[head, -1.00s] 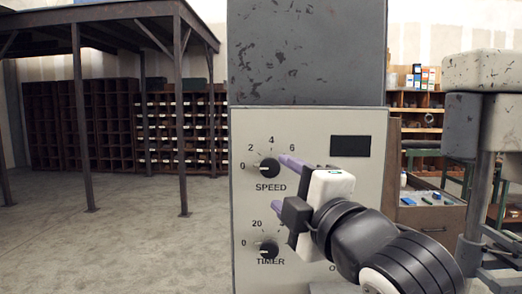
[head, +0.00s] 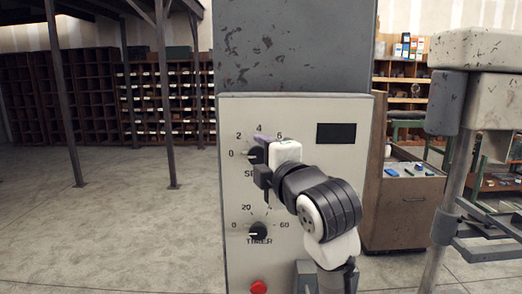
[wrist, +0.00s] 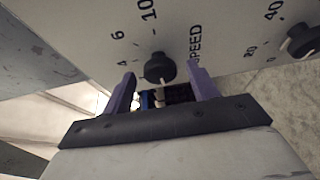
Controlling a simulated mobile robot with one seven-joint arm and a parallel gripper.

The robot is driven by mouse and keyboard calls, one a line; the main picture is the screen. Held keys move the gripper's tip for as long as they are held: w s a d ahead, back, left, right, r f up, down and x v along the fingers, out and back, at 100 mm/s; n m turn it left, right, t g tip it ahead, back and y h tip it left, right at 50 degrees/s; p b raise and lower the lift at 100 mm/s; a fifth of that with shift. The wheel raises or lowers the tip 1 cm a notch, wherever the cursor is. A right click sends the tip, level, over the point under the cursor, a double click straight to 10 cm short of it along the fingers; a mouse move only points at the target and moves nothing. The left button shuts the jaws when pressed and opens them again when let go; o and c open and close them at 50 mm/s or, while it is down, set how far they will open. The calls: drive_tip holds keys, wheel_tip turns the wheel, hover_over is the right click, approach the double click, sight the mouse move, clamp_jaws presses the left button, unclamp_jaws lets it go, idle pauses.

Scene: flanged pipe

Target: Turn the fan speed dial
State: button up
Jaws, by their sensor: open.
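The fan speed dial is a black round knob (head: 256,154) marked SPEED, on the upper part of a pale grey control panel (head: 300,190). In the head view my gripper (head: 262,150) covers its right side and part of its label. In the wrist view the speed dial (wrist: 159,68) sits between the tips of my two purple fingers, with a light pointer line on it. My gripper (wrist: 157,80) is open, one finger on each side of the knob, with gaps showing. I cannot tell whether either finger touches it.
A second black knob marked TIMER (head: 258,231) is below the speed dial. A dark display (head: 336,133) is at the panel's upper right and a red button (head: 259,287) at its bottom. A grey metal stand (head: 462,150) is to the right. The floor at left is clear.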

drive_tip(key=shift+w+a, duration=0.2)
drive_tip(key=shift+w, duration=0.25)
drive_tip(key=c, duration=1)
